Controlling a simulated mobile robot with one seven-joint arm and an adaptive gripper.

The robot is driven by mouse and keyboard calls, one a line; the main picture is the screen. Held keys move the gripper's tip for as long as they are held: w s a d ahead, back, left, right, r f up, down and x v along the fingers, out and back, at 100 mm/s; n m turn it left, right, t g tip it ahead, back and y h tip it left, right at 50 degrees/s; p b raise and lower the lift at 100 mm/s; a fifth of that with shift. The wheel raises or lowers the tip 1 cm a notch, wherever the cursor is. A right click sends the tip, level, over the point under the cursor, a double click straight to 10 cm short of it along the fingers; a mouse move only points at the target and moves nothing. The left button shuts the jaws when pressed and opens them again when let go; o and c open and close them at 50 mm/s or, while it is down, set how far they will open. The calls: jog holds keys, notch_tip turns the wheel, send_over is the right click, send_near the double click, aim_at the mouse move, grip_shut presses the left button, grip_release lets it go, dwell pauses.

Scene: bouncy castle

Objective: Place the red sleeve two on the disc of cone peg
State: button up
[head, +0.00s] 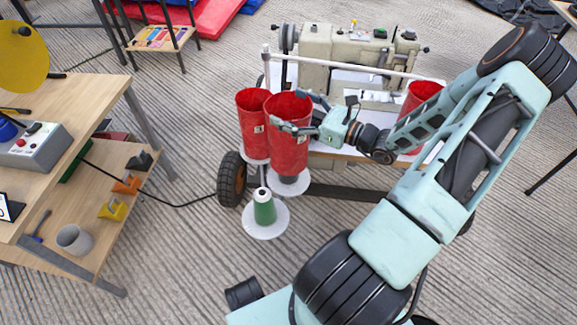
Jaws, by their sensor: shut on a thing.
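My gripper (300,113) is shut on a red sleeve (288,150), an open-topped upright tube with a small pale label too small to read. The fingers are at its upper part. A pale disc (291,188) shows just below this sleeve; I cannot tell whether they touch. A second red sleeve (252,128) stands upright just left, over another white disc. A green cone peg (264,207) stands bare on a white disc (267,226) in front of both. A third red sleeve (418,101) is at the right, partly hidden behind my arm.
A beige sewing machine (350,50) is on the white-topped stand behind the sleeves. A black wheel (232,178) is left of the cone peg. A wooden workbench (85,105) with a control box (35,146) fills the left. Striped floor is clear in front of the peg.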

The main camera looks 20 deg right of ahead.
notch_tip(320, 180, down, 9)
jog(key=b, duration=0.3)
jog(key=shift+f, duration=0.2)
jog(key=o, duration=1.5)
jog(key=p+v, duration=0.2)
jog(key=v, duration=1)
